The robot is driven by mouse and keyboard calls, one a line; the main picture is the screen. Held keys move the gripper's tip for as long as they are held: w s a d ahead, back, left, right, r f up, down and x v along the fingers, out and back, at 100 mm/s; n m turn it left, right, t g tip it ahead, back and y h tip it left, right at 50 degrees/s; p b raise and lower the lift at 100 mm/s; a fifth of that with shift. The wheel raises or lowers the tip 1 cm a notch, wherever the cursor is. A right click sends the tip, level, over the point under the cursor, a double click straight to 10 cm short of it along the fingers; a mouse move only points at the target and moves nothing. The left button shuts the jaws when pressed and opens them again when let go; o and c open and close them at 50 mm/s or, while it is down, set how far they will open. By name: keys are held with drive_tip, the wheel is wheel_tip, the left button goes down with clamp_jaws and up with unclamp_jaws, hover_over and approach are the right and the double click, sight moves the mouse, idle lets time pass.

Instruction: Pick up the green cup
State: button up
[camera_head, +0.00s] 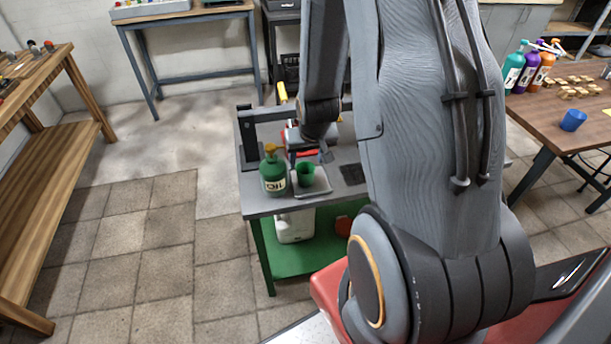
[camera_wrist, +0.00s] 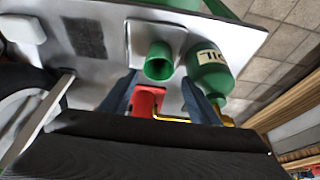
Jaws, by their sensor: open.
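The green cup (camera_head: 305,174) stands on a light square plate (camera_head: 319,184) on the grey workbench, just right of a green bottle (camera_head: 273,172). In the wrist view the green cup (camera_wrist: 159,62) shows its open mouth, with the green bottle (camera_wrist: 211,70) close to its right. My gripper (camera_wrist: 160,98) is open, its two fingers apart below the cup in that picture. The cup is not between the fingertips as far as I can see. In the head view my gripper (camera_head: 325,153) is small and partly hidden, just behind the cup.
A red object (camera_wrist: 147,101) lies on the bench between my fingers' lines of view. A dark square patch (camera_head: 352,174) is on the bench right of the plate. A wooden table at right holds several bottles and a blue cup (camera_head: 573,120). A wooden bench (camera_head: 62,110) stands at left.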

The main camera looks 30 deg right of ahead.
sight(305, 168)
drive_tip(key=shift+p+x, duration=1.25)
drive_tip(key=shift+x, duration=2.45)
drive_tip(key=shift+s+d, duration=0.1)
drive_tip(key=shift+s, duration=0.1)
drive_tip(key=c, duration=0.8)
